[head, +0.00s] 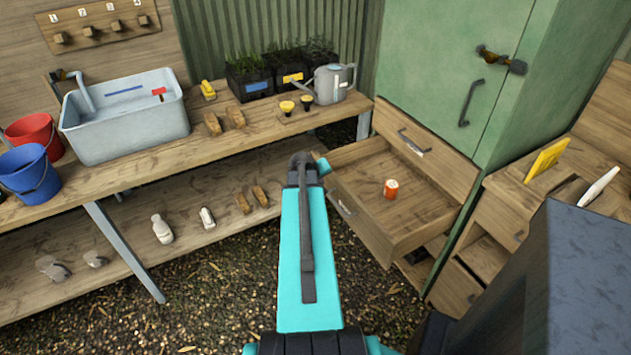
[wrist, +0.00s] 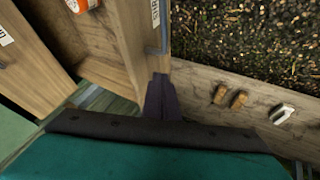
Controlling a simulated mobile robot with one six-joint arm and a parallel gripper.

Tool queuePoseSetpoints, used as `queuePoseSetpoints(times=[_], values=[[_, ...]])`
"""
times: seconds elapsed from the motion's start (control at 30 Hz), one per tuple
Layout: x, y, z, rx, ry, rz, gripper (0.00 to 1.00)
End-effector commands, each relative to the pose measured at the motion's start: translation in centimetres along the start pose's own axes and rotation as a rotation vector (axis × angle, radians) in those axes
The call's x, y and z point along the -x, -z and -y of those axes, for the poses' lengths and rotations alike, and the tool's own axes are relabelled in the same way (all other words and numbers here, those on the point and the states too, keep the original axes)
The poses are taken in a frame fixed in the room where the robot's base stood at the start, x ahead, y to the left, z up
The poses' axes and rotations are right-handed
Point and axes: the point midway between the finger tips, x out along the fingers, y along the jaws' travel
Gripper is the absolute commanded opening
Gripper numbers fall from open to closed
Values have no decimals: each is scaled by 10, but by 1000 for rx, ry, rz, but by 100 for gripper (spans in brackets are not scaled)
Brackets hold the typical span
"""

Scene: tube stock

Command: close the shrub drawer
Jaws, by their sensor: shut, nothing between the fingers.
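In the head view the fingers are hidden behind my arm.
A drawer front (head: 425,150) with its own handle and label sits above the open drawer, shut. The green locker (head: 440,70) stands behind. A workbench (head: 160,160) with a basin (head: 125,118) runs along the left. Gravel floor (head: 220,290) lies clear below.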

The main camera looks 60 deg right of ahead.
Motion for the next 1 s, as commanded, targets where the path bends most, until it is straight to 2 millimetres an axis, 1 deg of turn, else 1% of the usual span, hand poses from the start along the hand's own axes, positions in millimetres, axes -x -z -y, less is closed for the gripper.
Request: queuePoseSetpoints(times=[0.07, 0.2, 0.43, 0.8, 0.83, 0.9, 1.0], values=[[-10, 1, 0, 0, 1, 2, 0], [-17, 1, -18, -3, 0, 1, 0], [-26, 1, -33, -1, 0, 0, 0], [-28, 0, -35, 0, 0, -1, 0], [-14, -12, -23, 1, 1, 0, 0], [-23, -4, -30, 0, 0, -1, 0], [-27, 0, -34, 1, 1, -2, 0]])
